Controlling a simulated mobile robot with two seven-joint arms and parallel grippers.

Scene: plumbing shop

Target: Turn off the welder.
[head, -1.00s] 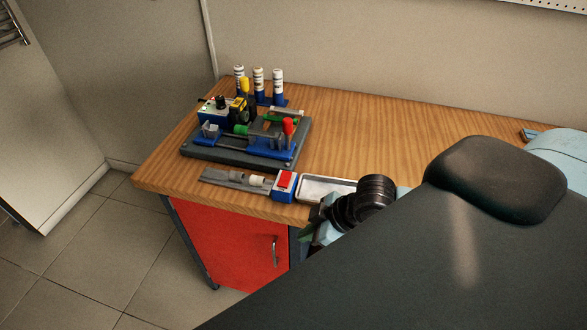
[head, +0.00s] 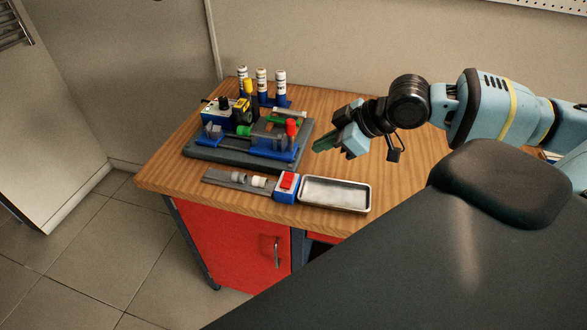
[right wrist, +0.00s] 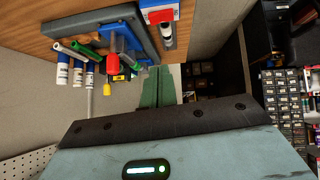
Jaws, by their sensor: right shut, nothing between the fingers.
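The welding machine stands on a dark grey base (head: 240,157) on the bench. It has blue clamps (head: 272,149), a green part, a yellow-and-black unit (head: 241,111) and a red knob (head: 291,127). In front of it is a small blue and white box with a red switch (head: 287,182); the switch position is too small to tell. The box also shows at the top of the right wrist view (right wrist: 163,14). My right gripper (head: 318,147) is shut and empty, raised to the right of the machine, apart from machine and box. My left gripper is out of view.
A shallow metal tray (head: 335,207) lies right of the switch box. A grey strip (head: 222,179) with white fittings lies left of it. Three white tubes in blue stands (head: 262,82) are behind the machine. The wooden bench (head: 420,165) is clear to the right.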

